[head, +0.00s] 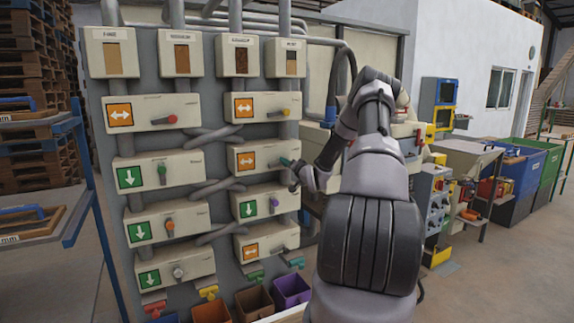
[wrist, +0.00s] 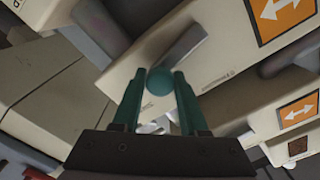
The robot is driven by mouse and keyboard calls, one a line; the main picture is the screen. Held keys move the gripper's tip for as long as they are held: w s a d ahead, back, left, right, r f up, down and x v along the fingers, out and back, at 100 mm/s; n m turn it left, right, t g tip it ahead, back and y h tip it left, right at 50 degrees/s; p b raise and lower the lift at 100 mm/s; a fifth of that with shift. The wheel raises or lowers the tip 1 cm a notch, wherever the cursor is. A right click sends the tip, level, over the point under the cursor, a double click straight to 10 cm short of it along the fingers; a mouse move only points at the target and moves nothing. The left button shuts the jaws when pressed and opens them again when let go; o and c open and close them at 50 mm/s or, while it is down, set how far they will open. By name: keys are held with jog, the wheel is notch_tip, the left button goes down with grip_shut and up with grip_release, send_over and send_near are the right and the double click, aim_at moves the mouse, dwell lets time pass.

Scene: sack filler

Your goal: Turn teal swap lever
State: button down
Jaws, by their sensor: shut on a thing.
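The teal swap lever (head: 285,161) sits on the second box down in the right column of the panel, beside an orange double-arrow sign (head: 246,161). In the head view it points right, towards my gripper (head: 296,176), which partly hides that area. In the wrist view, the lever's grey arm (wrist: 182,46) ends in a round teal knob (wrist: 160,81). The knob sits between the two teal fingers of my gripper (wrist: 158,92), which is shut on it.
Other boxes with levers surround it: a yellow-tipped lever (head: 285,112) above, a purple-tipped lever (head: 274,202) below and a green-tipped lever (head: 162,170) to the left. Grey pipes cross between the columns. Coloured bins (head: 291,290) stand below. A blue rack (head: 75,180) is at left.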

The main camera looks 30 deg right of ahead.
jog(key=shift+s+a+f, duration=0.1)
jog(key=shift+s+f, duration=0.05)
jog(key=shift+f, duration=0.35)
jog(key=c, duration=0.5)
grip_release()
jog(key=shift+r, duration=0.15)
jog(key=shift+r, duration=0.1)
jog(key=s, duration=1)
jog(key=shift+s, duration=0.3)
jog(key=shift+d, duration=0.2)
